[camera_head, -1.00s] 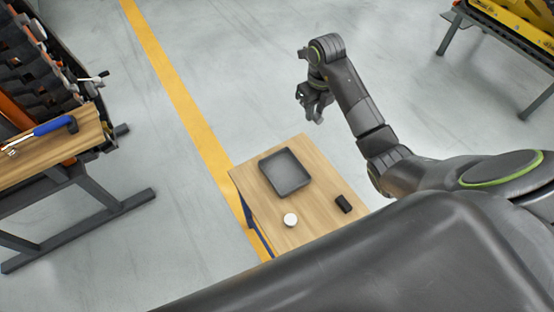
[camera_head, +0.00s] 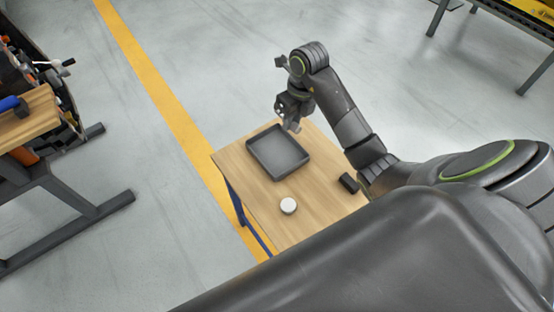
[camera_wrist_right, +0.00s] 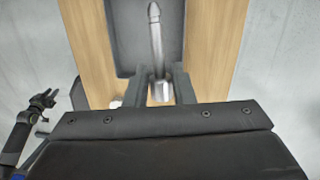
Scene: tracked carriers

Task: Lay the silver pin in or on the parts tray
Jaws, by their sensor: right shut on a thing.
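The parts tray (camera_head: 278,155) is a shallow dark grey square tray on a small wooden table; part of it also shows in the right wrist view (camera_wrist_right: 122,45). My right gripper (camera_head: 288,122) is above the tray's far right edge. In the right wrist view its fingers (camera_wrist_right: 159,90) are shut on the silver pin (camera_wrist_right: 155,38). The pin points away from the gripper, in line over the tray; I cannot make it out in the head view. A dark claw-like end, apparently my left gripper (camera_wrist_right: 42,103), shows at the left of the right wrist view; its opening is unclear.
A white round piece (camera_head: 288,205) and a small black block (camera_head: 348,183) lie on the wooden table (camera_head: 250,198) near the tray. A workbench (camera_head: 25,127) with tools stands at the left. A yellow line crosses the open grey floor.

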